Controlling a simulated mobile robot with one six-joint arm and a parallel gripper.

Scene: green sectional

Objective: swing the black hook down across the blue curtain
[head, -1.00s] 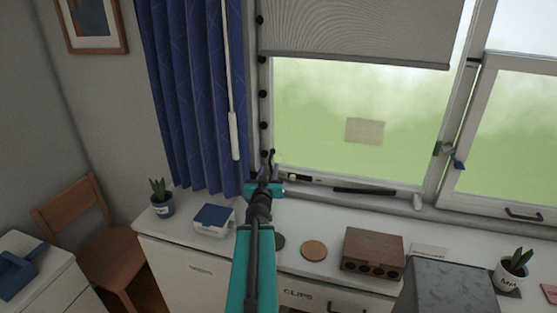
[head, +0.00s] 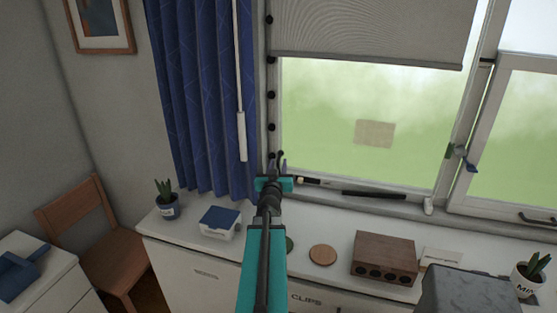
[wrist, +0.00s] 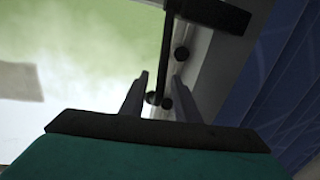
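The blue curtain (head: 200,95) hangs gathered left of the window; its edge also fills the right of the wrist view (wrist: 285,90). In the wrist view a thin black rod, seemingly the black hook (wrist: 166,45), runs down from a black block at the top edge toward a small round end between my fingers. My gripper (head: 274,160) is at the window's lower left corner, just right of the curtain's bottom. In the wrist view its two fingers (wrist: 160,88) are apart, one on each side of the rod's end. I see no contact. The hook is too small to make out in the head view.
Black knobs (head: 271,73) run up the window's left frame. A white wand (head: 242,130) hangs in front of the curtain. Below, the white cabinet top holds a plant (head: 168,208), a blue-lidded box (head: 219,222), a cork disc (head: 323,255) and a wooden block (head: 385,258).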

